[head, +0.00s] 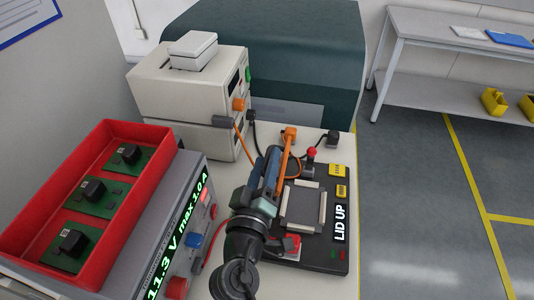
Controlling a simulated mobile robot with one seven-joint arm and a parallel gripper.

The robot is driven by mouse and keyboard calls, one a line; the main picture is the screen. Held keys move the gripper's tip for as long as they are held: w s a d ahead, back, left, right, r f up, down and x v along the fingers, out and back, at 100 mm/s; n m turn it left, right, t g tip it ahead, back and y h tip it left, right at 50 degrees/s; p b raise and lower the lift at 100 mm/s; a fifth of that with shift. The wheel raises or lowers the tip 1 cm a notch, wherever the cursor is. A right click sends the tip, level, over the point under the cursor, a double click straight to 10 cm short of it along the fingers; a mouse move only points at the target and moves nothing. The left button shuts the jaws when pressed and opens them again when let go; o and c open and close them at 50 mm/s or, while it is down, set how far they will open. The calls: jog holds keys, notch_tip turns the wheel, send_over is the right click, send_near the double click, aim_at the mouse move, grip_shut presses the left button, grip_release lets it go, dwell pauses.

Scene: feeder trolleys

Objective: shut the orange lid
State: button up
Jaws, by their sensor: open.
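The orange lid (283,165) stands raised on the dark test fixture (321,254) and shows as a narrow, nearly edge-on orange strip. The fixture's display (340,222) reads "LID UP". A pale rectangular frame (304,206) lies open to view on the fixture's top. My gripper (270,163) is open, just left of the raised lid. The gripper and arm hide part of the lid's left side and the fixture's left edge. I cannot tell whether the fingers touch the lid.
A red tray (156,148) with green boards sits on a grey power supply (190,208) at left. A beige instrument (192,98) with cables stands behind. A red-topped lever (311,154) and yellow labels are on the fixture. Floor at right is clear up to a shelf bench (440,25).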

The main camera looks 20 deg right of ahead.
jog(key=shift+w+d, duration=0.3)
jog(key=shift+w, duration=0.2)
grip_shut()
jog(key=shift+f, duration=0.1)
